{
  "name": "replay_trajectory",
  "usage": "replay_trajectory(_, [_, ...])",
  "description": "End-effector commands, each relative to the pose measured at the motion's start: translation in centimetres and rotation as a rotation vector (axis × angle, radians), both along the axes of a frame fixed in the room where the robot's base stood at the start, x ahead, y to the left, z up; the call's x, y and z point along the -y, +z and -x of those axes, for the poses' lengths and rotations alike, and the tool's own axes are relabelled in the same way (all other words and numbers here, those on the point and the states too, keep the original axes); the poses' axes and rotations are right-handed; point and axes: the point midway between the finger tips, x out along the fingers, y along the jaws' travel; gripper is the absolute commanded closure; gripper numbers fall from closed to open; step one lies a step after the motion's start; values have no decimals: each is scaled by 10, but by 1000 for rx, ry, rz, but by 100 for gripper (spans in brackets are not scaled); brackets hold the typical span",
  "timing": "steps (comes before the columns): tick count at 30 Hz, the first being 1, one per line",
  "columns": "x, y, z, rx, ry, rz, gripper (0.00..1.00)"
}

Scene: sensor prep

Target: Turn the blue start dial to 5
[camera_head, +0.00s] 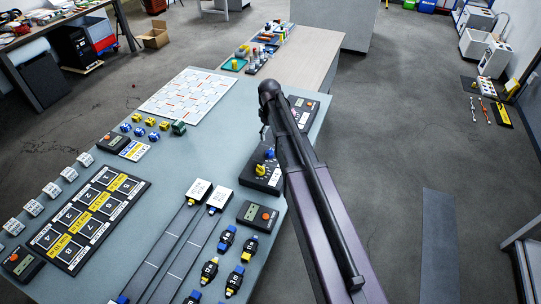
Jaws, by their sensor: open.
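A black control box (254,182) lies on the right part of the grey-blue table. On it are a blue dial (269,154) and a yellow dial (260,169). The blue dial is small here and partly close behind my arm, and I cannot read its setting. My gripper (264,133) hangs below the dark wrist at the end of my arm, just beyond the blue dial in the picture. It is small, dark and partly hidden by my arm. It is open, and I see nothing in it. I cannot tell whether it touches the dial.
Another black box (303,112) lies behind my arm, partly hidden. A timer box (257,216) and several blue and yellow sensors (227,238) are nearer. Two long rails (173,250) and a numbered black tray (88,218) lie left. A white card sheet (188,95) lies far back.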

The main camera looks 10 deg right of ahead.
Motion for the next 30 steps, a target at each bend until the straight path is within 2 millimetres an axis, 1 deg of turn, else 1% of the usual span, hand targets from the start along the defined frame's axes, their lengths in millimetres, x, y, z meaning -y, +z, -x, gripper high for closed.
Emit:
replay_trajectory(1, [0, -8, 0, 0, 0, 0, 16])
replay_trajectory(30, [1, -84, 0, 0, -1, 0, 16])
